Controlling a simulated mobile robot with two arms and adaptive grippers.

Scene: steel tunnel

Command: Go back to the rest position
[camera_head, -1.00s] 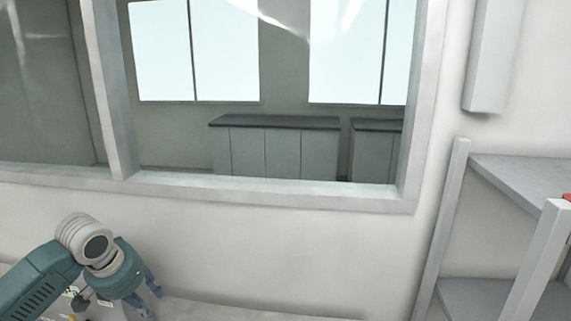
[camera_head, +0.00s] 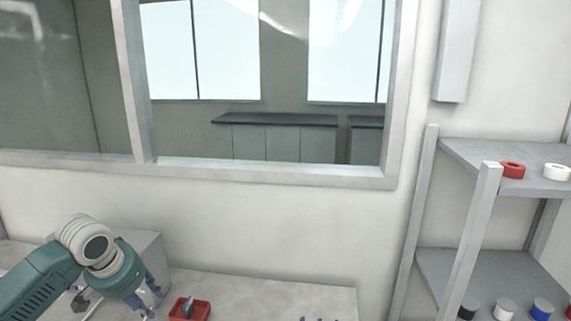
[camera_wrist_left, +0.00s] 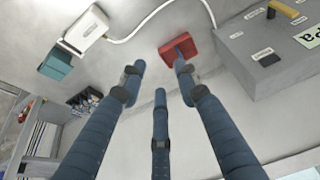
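My left gripper (camera_head: 150,298) hangs in the lower left of the head view, in front of the table (camera_head: 270,290). In the left wrist view, its three blue fingers (camera_wrist_left: 160,76) are spread apart with nothing between them. A red tray (camera_head: 190,309) with a blue item in it lies just right of the gripper in the head view. In the left wrist view, the tray (camera_wrist_left: 168,54) shows beyond the fingertips. My right gripper is in neither view.
A grey box (camera_head: 152,250) stands on the table behind my left arm. A grey shelf (camera_head: 480,152) at the right holds a red roll (camera_head: 512,170), a white roll (camera_head: 557,172) and several rolls lower down. A window frame (camera_head: 270,172) spans the back wall.

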